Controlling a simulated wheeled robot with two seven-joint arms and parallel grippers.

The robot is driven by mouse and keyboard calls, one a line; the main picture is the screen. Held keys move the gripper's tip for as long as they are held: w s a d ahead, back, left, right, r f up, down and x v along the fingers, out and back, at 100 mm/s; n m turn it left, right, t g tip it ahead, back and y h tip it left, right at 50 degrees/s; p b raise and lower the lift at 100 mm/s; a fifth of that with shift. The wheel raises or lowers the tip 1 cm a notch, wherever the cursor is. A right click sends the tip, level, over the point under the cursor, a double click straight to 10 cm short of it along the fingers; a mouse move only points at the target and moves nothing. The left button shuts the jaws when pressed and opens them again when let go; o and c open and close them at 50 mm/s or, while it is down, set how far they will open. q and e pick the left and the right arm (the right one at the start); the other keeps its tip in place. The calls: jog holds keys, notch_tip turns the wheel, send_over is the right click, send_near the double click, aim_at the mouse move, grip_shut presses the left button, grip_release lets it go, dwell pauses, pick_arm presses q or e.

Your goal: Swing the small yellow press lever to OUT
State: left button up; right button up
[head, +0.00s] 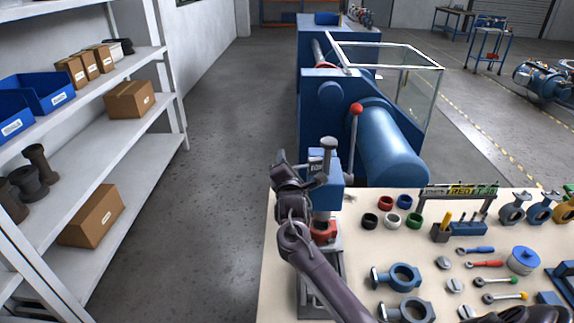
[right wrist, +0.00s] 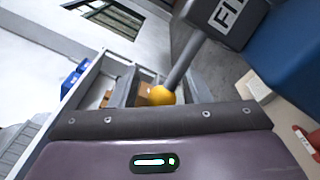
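A small press with a blue head (head: 325,160) stands at the left end of the workbench. In the right wrist view a yellow ball knob (right wrist: 161,95) sits on the end of a grey lever (right wrist: 186,62). My right gripper (head: 300,172) is at the left side of the press head. In the right wrist view the knob is just beyond the gripper's dark front edge. The yellow knob is hidden in the head view. My left gripper is out of view.
The workbench (head: 275,290) holds coloured rings, valve bodies (head: 404,277) and tools to the right. A tall lever with a red knob (head: 356,108) and a large blue machine (head: 390,145) stand behind the press. Shelves (head: 160,150) stand at left; the floor between is clear.

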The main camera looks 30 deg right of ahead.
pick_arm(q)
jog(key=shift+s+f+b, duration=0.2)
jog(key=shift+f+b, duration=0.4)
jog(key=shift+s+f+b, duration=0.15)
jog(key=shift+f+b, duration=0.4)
pick_arm(e)
jog(key=v, duration=0.7)
jog(key=shift+s, duration=0.4)
jog(key=shift+a+f, duration=0.1)
jog(key=shift+f, duration=0.05)
